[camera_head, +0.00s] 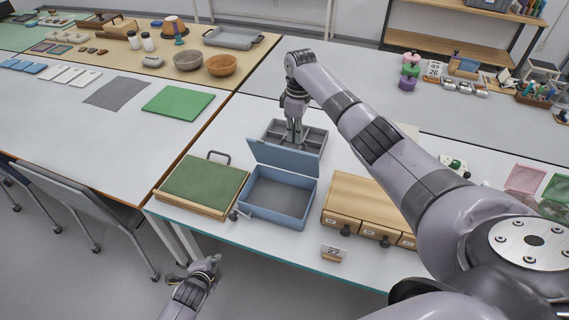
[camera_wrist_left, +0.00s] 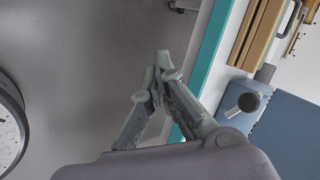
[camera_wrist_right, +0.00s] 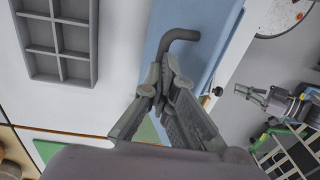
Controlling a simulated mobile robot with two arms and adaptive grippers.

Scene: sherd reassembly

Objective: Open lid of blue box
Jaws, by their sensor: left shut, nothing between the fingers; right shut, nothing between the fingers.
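The blue box (camera_head: 277,198) stands near the front edge of the table, with its grey interior showing. Its lid (camera_head: 284,157) is raised at the back and tilted. My right gripper (camera_head: 293,143) is shut and empty, just behind the lid. In the right wrist view its fingertips (camera_wrist_right: 165,72) are beside a bent grey bar (camera_wrist_right: 180,37) against the blue surface; contact cannot be told. My left gripper (camera_head: 210,264) is shut and empty, off the table's front edge. The left wrist view shows its fingertips (camera_wrist_left: 163,66) apart from the box (camera_wrist_left: 288,135) and a dark knob (camera_wrist_left: 249,101).
A grey compartment tray (camera_head: 311,148) is behind the lid. A green-topped wooden case (camera_head: 203,186) stands left of the box and a wooden drawer unit (camera_head: 362,201) right. My right arm crosses above the table.

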